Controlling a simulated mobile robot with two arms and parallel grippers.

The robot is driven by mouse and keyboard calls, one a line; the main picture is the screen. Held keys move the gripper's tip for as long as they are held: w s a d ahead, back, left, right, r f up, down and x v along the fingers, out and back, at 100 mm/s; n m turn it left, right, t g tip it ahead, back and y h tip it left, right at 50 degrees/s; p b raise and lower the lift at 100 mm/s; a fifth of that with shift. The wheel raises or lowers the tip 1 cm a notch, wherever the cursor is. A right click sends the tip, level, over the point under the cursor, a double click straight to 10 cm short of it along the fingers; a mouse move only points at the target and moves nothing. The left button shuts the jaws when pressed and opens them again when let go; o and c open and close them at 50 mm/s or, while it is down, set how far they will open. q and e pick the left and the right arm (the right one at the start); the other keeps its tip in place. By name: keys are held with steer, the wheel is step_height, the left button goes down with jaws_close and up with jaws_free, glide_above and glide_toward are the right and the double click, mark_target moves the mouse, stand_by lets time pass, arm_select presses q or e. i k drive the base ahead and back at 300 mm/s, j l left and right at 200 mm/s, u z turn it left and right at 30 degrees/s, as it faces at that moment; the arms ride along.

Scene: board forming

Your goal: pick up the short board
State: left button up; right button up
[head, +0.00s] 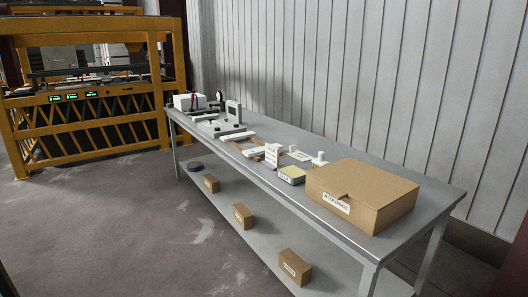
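No board that I can clearly tell as the short board shows in the head view. A flat white piece (237,136) lies on the grey workbench (330,219), in front of a grey clamp-like device (233,112). I cannot tell whether it is a board. Dark and pale long pieces (95,71) lie across the yellow frame machine (87,100) at the left, too far to tell apart. Neither of my grippers is in view.
Several small cartons (242,216) sit on the lower shelf. Concrete floor (120,220) is clear in front.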

mark_target(251, 153)
steer(key=i+j+z, duration=0.1)
steer(key=z, duration=0.25)
steer(key=i+j+z, duration=0.2)
steer(key=z, duration=0.15)
